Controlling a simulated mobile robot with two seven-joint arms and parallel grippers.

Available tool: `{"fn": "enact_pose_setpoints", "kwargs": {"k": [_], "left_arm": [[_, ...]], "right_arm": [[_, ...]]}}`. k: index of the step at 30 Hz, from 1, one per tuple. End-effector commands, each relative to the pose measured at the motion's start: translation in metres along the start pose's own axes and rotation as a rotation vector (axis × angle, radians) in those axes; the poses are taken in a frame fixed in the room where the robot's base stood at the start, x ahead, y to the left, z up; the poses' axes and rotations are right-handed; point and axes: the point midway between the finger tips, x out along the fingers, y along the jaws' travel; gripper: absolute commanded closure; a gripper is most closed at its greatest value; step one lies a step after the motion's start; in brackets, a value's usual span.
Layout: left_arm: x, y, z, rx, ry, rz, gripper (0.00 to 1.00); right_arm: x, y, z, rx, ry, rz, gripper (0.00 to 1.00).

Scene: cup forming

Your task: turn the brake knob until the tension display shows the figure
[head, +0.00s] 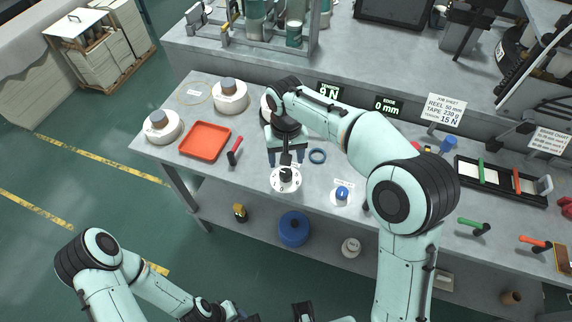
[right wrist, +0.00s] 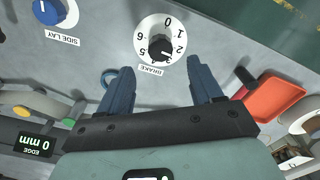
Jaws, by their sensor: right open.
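The brake knob (head: 286,174) is black on a white numbered dial at the table's front edge. In the right wrist view the brake knob (right wrist: 160,48) has a white mark pointing near 2 to 3. My right gripper (head: 286,158) is open, its fingers apart from the knob. In the wrist view its fingertips (right wrist: 161,66) lie either side of the dial's lower part. The tension display (head: 328,91) reads about 8 N. The job sheet (head: 446,108) lists 15 N. Dark parts of my left arm show at the bottom edge; its fingers are not clear.
A blue ring (head: 317,156) lies close to the right gripper. A red-handled tool (head: 235,150), orange tray (head: 205,141) and white reels (head: 230,98) are at the left. The edge display (head: 388,106) reads 0 mm.

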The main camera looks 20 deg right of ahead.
Motion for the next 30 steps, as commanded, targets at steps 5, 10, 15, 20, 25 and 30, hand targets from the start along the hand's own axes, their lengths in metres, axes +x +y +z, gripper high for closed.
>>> {"fn": "enact_pose_setpoints", "kwargs": {"k": [5, 10, 15, 20, 25, 30], "left_arm": [[-0.009, 0.004, -0.003, 0.002, 0.005, 0.002, 0.59], [-0.013, 0.006, -0.004, 0.002, 0.007, 0.002, 0.59], [-0.013, 0.006, -0.004, 0.003, 0.008, 0.003, 0.59], [-0.013, 0.006, -0.004, 0.003, 0.007, 0.003, 0.59], [-0.013, 0.006, -0.004, 0.003, 0.007, 0.003, 0.59], [-0.013, 0.006, -0.004, 0.003, 0.007, 0.003, 0.59]], "right_arm": [[-0.040, -0.001, -0.001, -0.001, 0.004, -0.002, 0.35], [-0.059, -0.001, 0.000, -0.001, 0.001, -0.001, 0.35], [-0.065, 0.000, 0.000, -0.001, 0.000, 0.000, 0.35], [-0.065, 0.000, 0.000, -0.001, 0.000, 0.000, 0.35], [-0.065, 0.000, 0.000, -0.001, 0.000, 0.000, 0.35], [-0.065, 0.000, 0.000, 0.000, 0.000, 0.000, 0.35]]}}
